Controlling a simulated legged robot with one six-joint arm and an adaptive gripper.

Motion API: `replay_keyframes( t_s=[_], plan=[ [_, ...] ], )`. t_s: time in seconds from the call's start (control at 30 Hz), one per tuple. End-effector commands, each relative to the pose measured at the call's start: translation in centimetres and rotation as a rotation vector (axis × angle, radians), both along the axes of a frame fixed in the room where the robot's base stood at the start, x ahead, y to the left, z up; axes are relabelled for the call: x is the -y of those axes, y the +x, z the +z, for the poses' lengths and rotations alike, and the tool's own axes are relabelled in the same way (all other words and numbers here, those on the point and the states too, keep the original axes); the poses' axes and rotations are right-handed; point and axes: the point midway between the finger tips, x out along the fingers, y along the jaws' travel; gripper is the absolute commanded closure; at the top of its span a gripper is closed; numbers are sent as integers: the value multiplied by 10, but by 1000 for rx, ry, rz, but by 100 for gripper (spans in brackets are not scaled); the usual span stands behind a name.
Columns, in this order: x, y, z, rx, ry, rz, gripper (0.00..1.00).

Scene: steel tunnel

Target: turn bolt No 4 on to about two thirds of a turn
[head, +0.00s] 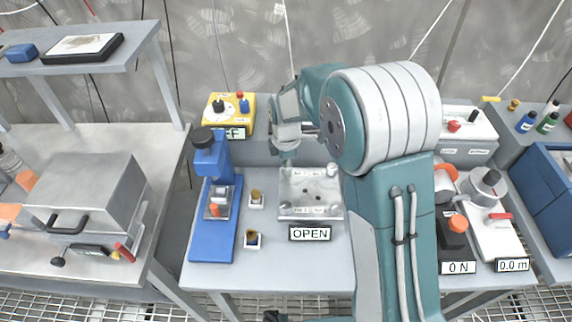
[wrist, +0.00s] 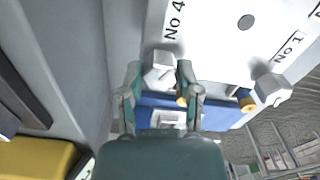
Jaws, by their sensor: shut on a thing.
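The square metal plate (head: 310,194) lies on the bench in the head view, with a bolt near each corner and a hole in its middle. In the wrist view, bolt No 4 (wrist: 160,66) is a pale angular head beside the label "No 4". My gripper (wrist: 159,80) has one finger on each side of this head and is shut on it. Bolt No 1 (wrist: 271,89) stands apart at the right. In the head view my gripper (head: 286,155) points down at the plate's far left corner and hides bolt No 4 there.
A yellow box (head: 230,112) stands behind. My arm covers the area right of the plate.

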Motion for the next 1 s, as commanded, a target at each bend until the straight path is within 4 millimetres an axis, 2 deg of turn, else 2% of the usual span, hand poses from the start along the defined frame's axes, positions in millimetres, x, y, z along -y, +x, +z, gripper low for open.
replay_keyframes(
  t_s=[0.37,1.0],
  plan=[
    [0,1,-1,4,1,-186,100],
    [0,1,-1,4,0,-787,100]
  ],
)
